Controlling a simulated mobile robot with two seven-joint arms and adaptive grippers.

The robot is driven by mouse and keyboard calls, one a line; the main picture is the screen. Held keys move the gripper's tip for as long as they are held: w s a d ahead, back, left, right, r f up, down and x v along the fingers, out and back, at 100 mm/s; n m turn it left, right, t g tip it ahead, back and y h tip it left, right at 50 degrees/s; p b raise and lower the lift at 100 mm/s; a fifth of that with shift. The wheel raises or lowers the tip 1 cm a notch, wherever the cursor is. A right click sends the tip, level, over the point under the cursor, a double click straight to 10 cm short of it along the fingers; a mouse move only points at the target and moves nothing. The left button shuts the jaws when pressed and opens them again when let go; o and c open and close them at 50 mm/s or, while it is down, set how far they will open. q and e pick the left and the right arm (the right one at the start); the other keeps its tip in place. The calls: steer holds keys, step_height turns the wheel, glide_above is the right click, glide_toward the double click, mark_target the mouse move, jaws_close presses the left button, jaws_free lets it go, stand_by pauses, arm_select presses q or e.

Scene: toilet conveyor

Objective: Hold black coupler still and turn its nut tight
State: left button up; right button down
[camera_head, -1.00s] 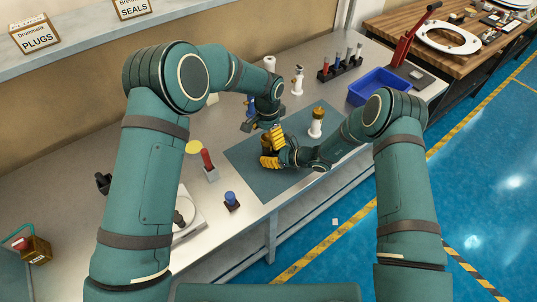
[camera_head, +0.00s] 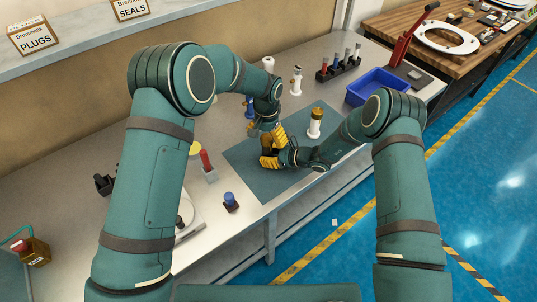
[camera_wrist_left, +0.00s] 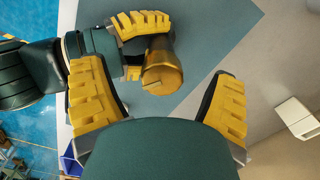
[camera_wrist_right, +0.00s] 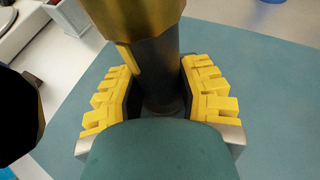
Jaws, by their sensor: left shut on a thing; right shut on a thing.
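The black coupler (camera_wrist_right: 157,65) stands upright over the mat with its dark body between the yellow fingers of my right gripper (camera_wrist_right: 156,75), shut on it. Its wide golden nut (camera_wrist_right: 130,12) is above those fingers, cut off by the top of the right wrist view. In the left wrist view the nut (camera_wrist_left: 162,70) lies between the yellow fingers of my left gripper (camera_wrist_left: 160,68). That gripper comes down from above and is shut on the nut, though contact with the fingers is not clear there. In the head view the grippers largely hide the coupler.
A teal mat (camera_head: 245,160) lies under the work. A white piece with a golden top (camera_head: 315,123) stands close on its right. A blue bin (camera_head: 376,87) and a rack of tools (camera_head: 338,65) are farther back. A blue-capped part (camera_head: 230,201) stands near the front edge.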

arm_select(q)
steer(key=m, duration=0.2)
steer(key=shift+w+r+m, duration=0.1)
steer(key=shift+w+m, duration=0.2)
steer(key=shift+c, duration=1.1)
steer(key=shift+m, duration=0.4)
steer(key=c, duration=0.6)
steer(key=shift+s+m, duration=0.1)
steer(key=shift+m, duration=1.1)
steer(key=shift+c, duration=0.3)
steer(key=m, duration=0.3)
steer(key=shift+s+a+m, duration=0.1)
steer(key=shift+a+m, duration=0.1)
steer(key=shift+m, duration=0.1)
steer(key=o, duration=1.2)
steer(key=shift+d+f, duration=0.1)
steer(key=shift+f, duration=0.1)
steer(key=shift+r, duration=0.1)
steer(key=shift+d, duration=0.1)
steer(key=shift+n, duration=2.1)
